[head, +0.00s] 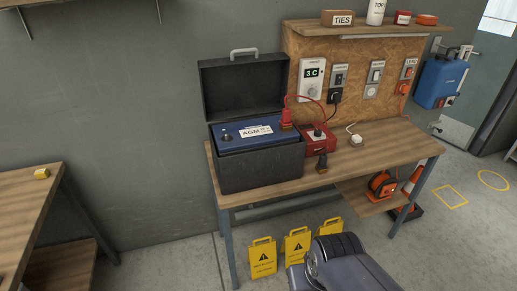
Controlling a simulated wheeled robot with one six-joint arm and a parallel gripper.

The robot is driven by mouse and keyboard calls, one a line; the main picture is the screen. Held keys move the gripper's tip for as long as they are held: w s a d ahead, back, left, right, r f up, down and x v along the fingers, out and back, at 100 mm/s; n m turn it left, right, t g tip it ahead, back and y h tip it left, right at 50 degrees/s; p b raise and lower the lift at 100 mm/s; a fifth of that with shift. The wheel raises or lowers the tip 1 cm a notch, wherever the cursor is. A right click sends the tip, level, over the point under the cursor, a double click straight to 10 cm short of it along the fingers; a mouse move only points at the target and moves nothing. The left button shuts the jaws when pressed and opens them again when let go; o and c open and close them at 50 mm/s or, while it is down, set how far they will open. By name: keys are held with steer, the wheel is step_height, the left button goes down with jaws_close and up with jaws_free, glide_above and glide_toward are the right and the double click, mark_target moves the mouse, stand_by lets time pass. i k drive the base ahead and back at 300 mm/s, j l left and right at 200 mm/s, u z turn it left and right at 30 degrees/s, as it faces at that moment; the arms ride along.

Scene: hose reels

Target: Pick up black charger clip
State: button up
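The black charger clip (322,162) lies on the wooden workbench (375,155), just in front of the red charger box (318,141). It is small here, with a brownish end toward the bench's front edge. A red clip (286,117) with a red cable sits on top of the blue AGM battery (246,132), inside an open black battery box (262,168) left of the charger. Part of my own dark grey body shows at the bottom, below the bench. My gripper is not in view.
Yellow warning signs (263,258) stand on the floor before the bench. A white plug (355,140) with a cord lies right of the charger. A socket board (365,75) rises behind. An orange reel (382,184) sits on the lower shelf. The bench's right part is mostly clear.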

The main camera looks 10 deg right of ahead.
mark_target(321, 167)
steer(key=i+l+z, duration=0.35)
steer(key=i+l, duration=0.3)
steer(key=i, duration=0.1)
